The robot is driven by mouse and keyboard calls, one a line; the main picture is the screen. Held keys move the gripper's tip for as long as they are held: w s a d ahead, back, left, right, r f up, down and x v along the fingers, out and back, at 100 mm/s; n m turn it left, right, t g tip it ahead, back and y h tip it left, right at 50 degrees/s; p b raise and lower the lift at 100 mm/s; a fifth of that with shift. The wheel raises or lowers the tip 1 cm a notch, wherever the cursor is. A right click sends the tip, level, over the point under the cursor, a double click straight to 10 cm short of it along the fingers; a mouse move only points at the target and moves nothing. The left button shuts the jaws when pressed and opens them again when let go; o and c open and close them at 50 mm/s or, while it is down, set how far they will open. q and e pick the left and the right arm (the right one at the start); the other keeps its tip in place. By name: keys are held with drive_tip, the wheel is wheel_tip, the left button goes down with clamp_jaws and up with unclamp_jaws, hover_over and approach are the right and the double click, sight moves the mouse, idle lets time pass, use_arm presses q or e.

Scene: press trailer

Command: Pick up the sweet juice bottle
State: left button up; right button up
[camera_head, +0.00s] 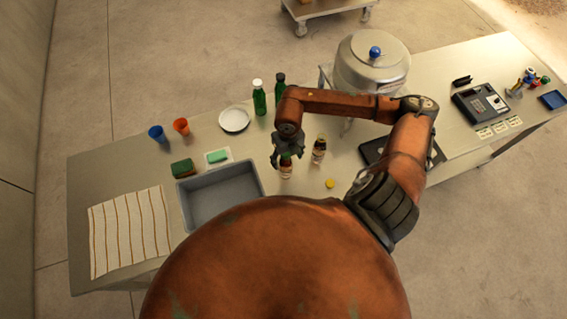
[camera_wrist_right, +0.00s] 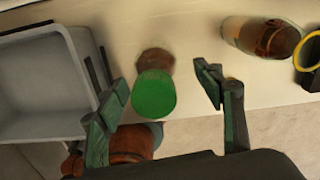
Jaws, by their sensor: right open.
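A small brown bottle with a green cap (camera_head: 286,170) stands on the metal table. In the right wrist view this capped bottle (camera_wrist_right: 154,94) shows from above, between the fingers. A second brown bottle with a pale label (camera_head: 319,151) stands just to its right, and it also shows at the upper right of the wrist view (camera_wrist_right: 262,38). The labels are too small to read, so I cannot tell which is the sweet juice. My right gripper (camera_head: 287,157) is open around the green-capped bottle's top, with gaps on both sides. My left gripper is out of view.
A grey basin (camera_head: 222,200) lies to the left, with a sponge (camera_head: 182,168) and soap (camera_head: 217,156) behind. Two green bottles (camera_head: 259,98) and a white plate (camera_head: 234,119) stand farther back. A large metal pot (camera_head: 372,65) and a yellow lid-like disc (camera_head: 330,184) are to the right.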

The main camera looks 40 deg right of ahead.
drive_tip(key=f+p, duration=0.1)
drive_tip(key=f, duration=0.1)
drive_tip(key=w+f+p, duration=0.1)
drive_tip(key=f, duration=0.2)
drive_tip(key=shift+a, duration=0.1)
drive_tip(key=shift+f, duration=0.4)
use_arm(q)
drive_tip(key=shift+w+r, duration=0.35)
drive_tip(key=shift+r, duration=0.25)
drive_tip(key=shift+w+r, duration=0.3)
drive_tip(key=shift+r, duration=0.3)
use_arm(e)
drive_tip(key=shift+c, duration=0.3)
drive_tip(key=c, duration=0.8)
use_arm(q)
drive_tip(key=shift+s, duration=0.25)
use_arm(e)
clamp_jaws()
